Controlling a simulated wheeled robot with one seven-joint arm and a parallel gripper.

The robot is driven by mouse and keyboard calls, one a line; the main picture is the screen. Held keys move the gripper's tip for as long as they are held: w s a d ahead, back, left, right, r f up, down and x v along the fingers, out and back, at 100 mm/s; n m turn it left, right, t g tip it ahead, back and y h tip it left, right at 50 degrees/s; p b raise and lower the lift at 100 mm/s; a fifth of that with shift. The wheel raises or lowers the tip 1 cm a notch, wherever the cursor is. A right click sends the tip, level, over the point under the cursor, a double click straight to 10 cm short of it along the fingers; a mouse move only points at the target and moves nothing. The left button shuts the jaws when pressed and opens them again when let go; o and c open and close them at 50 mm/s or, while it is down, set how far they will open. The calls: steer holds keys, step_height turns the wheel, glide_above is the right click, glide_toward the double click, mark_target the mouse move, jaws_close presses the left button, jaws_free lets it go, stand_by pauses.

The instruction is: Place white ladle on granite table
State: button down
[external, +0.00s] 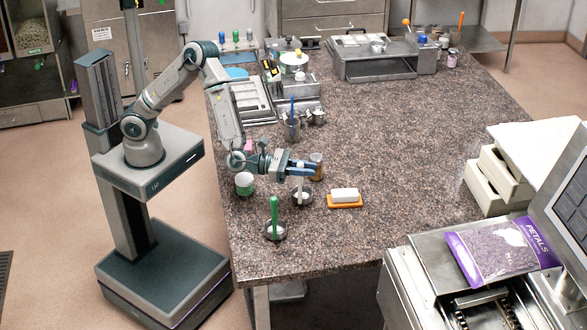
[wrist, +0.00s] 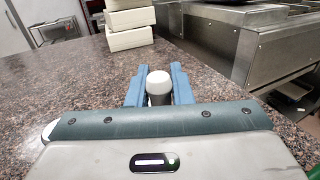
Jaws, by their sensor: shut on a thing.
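The white ladle (external: 301,189) is upright in the external view, with its white handle between the fingers of my gripper (external: 303,171) and its metal bowl below. In the wrist view the rounded white handle top (wrist: 159,83) stands between the two blue fingers of my gripper (wrist: 159,90), which is shut on it. The bowl is hidden in the wrist view. The bowl is at or just above the granite table (external: 400,130), near its front left part; I cannot tell if it touches.
A green-handled ladle (external: 275,220) stands in front to the left. A green-and-white jar (external: 244,184) and a brown jar (external: 318,160) are close by. The table's right middle is clear.

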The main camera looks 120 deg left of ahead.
steer(key=shift+f+b, duration=0.15)
steer(key=shift+b, duration=0.15)
steer(key=c, duration=1.3)
jaws_free()
